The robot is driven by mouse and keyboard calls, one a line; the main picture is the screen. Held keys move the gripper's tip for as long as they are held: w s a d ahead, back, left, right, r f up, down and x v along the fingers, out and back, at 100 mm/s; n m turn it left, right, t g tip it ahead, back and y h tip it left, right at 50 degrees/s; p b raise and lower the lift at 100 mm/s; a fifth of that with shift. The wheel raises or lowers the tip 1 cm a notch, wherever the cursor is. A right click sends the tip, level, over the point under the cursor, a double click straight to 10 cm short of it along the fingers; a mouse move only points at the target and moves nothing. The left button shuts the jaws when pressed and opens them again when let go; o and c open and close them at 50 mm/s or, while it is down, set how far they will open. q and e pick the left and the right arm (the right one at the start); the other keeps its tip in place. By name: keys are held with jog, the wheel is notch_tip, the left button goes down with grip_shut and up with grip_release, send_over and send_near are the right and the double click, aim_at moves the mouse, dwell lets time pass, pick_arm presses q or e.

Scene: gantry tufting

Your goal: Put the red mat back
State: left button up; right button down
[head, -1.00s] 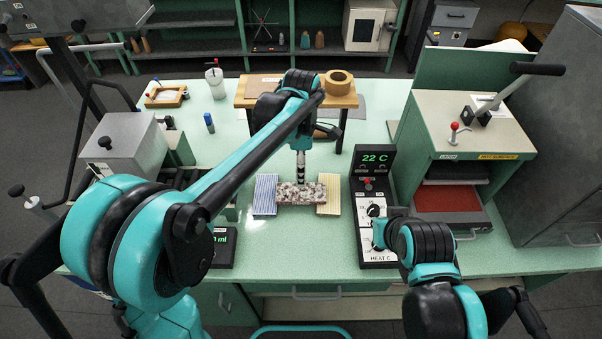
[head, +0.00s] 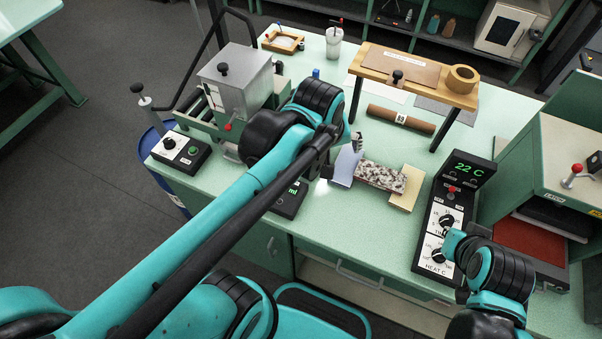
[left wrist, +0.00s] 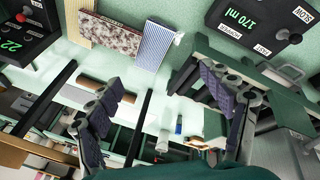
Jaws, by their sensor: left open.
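A flat red sheet (head: 529,241), which may be the red mat, lies in the lower opening of the green press at the right. My arm and the press partly hide it. My left gripper (head: 342,158) is open beside the blue ridged pad at the table's middle, far left of the red sheet. In the left wrist view its two fingers (left wrist: 163,100) stand wide apart with nothing between them. My right gripper (head: 452,243) is at the HEAT control panel (head: 433,225), close to its dials. Its fingers are too unclear to read, and contact cannot be told.
A speckled slab (head: 380,177) lies between the blue pad (head: 345,165) and a yellow board (head: 406,188). A brown roll (head: 401,119) lies under the wooden stand (head: 425,80). A grey-topped machine (head: 237,85) stands at the left. The table's front strip is mostly clear.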

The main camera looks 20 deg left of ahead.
pick_arm(q)
jog(key=s+a+f+m+t, duration=0.2)
jog(key=s+a+f+m, duration=0.1)
jog(key=s+a+m, duration=0.2)
jog(key=shift+s+f+m+t+y, duration=0.3)
jog(key=shift+s+f+m+t, duration=0.1)
jog(key=shift+s+m, duration=0.6)
jog(key=shift+f+b, duration=0.4)
jog(key=shift+f, duration=0.05)
